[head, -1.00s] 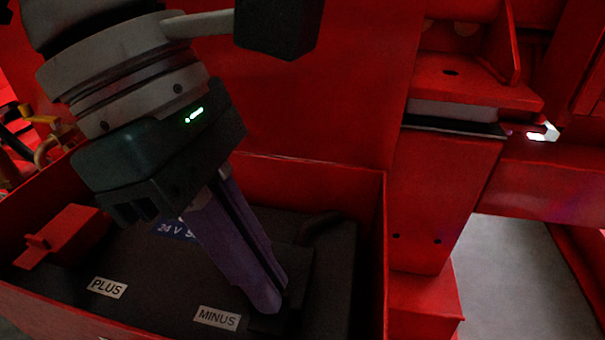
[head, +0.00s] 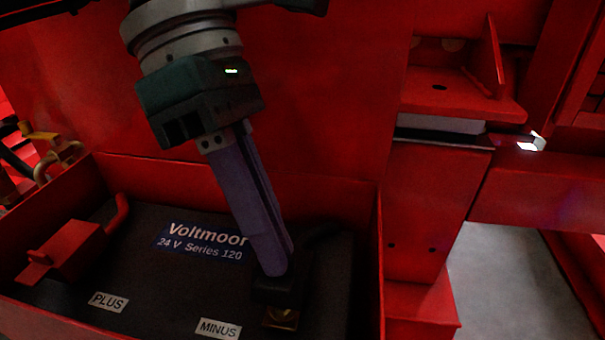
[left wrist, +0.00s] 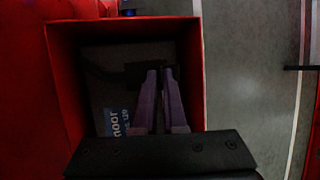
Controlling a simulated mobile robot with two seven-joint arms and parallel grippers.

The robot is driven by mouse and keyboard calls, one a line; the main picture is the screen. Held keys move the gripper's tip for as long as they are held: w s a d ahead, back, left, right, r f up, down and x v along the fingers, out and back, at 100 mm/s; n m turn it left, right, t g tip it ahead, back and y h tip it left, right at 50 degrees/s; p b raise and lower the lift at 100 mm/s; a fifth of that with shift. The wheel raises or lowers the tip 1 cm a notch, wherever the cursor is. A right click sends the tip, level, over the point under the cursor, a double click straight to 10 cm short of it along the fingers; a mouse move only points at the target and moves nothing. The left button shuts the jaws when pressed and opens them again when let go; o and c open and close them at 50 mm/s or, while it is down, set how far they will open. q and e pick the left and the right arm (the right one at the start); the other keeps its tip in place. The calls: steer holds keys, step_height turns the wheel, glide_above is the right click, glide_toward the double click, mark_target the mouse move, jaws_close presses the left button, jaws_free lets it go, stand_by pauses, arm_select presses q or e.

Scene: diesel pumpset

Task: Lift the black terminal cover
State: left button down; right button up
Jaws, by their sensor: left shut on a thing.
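The black terminal cover (head: 279,291) is at the right side of the dark battery, beyond the MINUS label (head: 218,328). My left gripper (head: 275,268) comes down from above and is shut on the cover. A brass terminal (head: 281,318) shows just below the cover's near edge. In the left wrist view, the purple fingers (left wrist: 160,75) point at the dark cover (left wrist: 138,72), whose outline is hard to make out. The fingers hide part of the cover. My right gripper is not in view.
The battery (head: 140,260) sits in a red open-topped box with a raised right wall (head: 377,255). A red terminal cover (head: 68,250) lies by the PLUS label (head: 108,302). A red panel rises behind the box. Grey floor (head: 510,280) is clear at the right.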

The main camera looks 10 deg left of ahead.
arm_select(q)
steer(key=shift+w+a+f, duration=0.2)
steer(key=shift+w+f, duration=0.05)
steer(key=shift+f, duration=0.1)
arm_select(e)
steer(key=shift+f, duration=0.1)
arm_select(q)
steer(key=c, duration=1.4)
jaws_free()
steer(key=shift+c, duration=0.2)
steer(key=shift+o, duration=1.4)
steer(key=shift+w+d+r, duration=0.1)
steer(key=shift+w+d, duration=0.1)
steer(key=shift+w, duration=0.2)
steer(key=shift+o, duration=0.7)
steer(key=shift+w, duration=0.15)
steer(key=shift+r, duration=0.1)
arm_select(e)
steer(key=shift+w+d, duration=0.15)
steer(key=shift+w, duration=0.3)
arm_select(q)
steer(key=shift+s, duration=0.2)
